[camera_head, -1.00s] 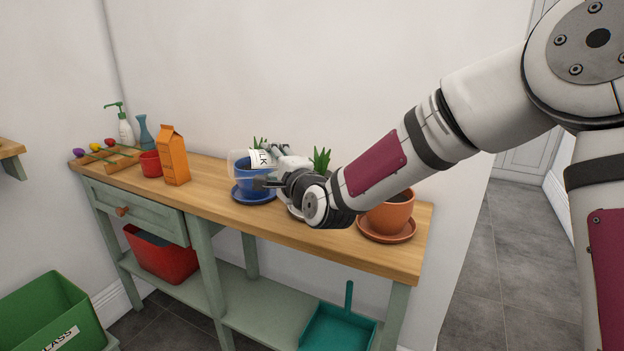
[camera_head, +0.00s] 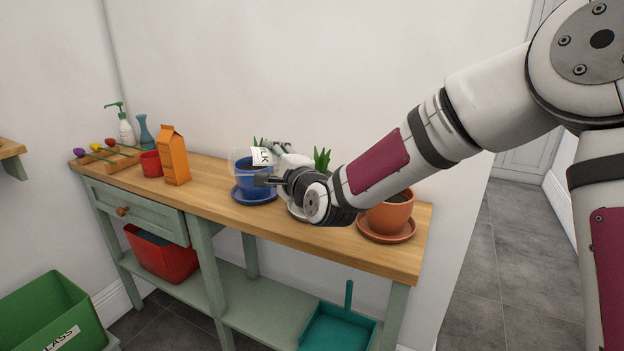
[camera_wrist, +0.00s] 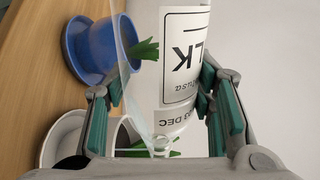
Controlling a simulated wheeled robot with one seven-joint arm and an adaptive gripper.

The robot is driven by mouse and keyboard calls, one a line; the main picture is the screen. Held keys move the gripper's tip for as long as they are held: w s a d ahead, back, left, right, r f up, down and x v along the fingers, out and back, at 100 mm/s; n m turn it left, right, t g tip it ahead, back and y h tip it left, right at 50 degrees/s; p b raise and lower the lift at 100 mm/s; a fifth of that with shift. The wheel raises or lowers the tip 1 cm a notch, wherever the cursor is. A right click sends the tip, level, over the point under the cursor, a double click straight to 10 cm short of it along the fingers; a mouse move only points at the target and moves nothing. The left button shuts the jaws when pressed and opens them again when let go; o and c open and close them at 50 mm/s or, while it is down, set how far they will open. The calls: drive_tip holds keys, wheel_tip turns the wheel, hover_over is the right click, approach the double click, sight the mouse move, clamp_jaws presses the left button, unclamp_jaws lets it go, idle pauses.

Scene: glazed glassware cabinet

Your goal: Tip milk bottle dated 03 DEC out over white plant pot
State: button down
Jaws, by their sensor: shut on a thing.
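My gripper (camera_head: 268,165) is shut on a clear milk bottle (camera_head: 240,161) and holds it above the blue pot. The bottle looks tipped well over, close to lying flat, in the head view. In the wrist view it passes between the fingers (camera_wrist: 165,112), and its white label (camera_wrist: 185,52) shows "LK" and "3 DEC", partly cut off. I cannot tell whether liquid is inside. The white plant pot (camera_wrist: 68,135) shows at the lower left of the wrist view, partly behind the gripper. In the head view my gripper mostly hides it.
A blue pot (camera_head: 250,183) on a blue saucer stands left of the white one, a terracotta pot (camera_head: 388,214) right of it. An orange carton (camera_head: 173,156), red pot (camera_head: 151,164), blue vase and soap bottle stand further left on the wooden tabletop (camera_head: 215,176). A wall rises behind.

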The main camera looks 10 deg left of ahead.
drive_tip(key=shift+r+m, duration=0.3)
drive_tip(key=shift+r, duration=0.1)
drive_tip(key=shift+s+a+f+n+b, duration=0.1)
drive_tip(key=shift+a+f+n+b, duration=0.1)
drive_tip(key=shift+f+n+b, duration=0.4)
drive_tip(key=shift+f+n, duration=0.55)
drive_tip(key=shift+n, duration=0.05)
